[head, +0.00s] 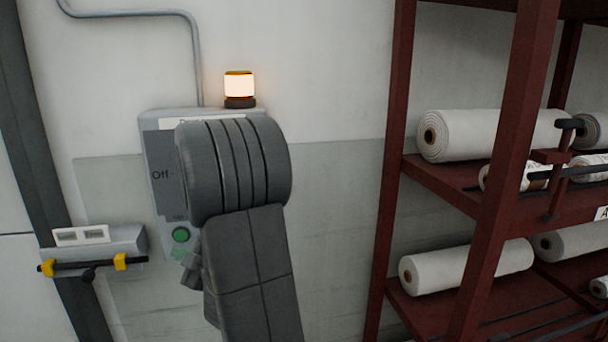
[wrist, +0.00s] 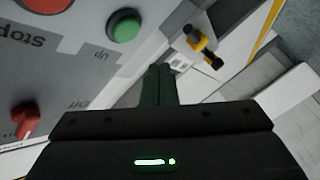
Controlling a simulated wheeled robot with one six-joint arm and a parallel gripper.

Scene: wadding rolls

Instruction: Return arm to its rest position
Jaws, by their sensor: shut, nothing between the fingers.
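My arm fills the middle of the head view and covers much of a grey control box (head: 158,150). In the wrist view my gripper (wrist: 159,70) is shut and empty, its fingers together in front of the box's panel. A green button (wrist: 124,25) sits above and left of the fingertips, apart from them. The same green button (head: 181,235) shows beside my arm in the head view. A red knob (wrist: 27,122) is at the left of the wrist view, and part of another red control is cut off at the top.
An amber lamp (head: 239,88) glows on top of the box. A wall bracket with a yellow-clipped black bar (head: 85,264) is at the left. A dark red rack (head: 391,200) with white rolls (head: 490,134) stands at the right. Bare wall lies between box and rack.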

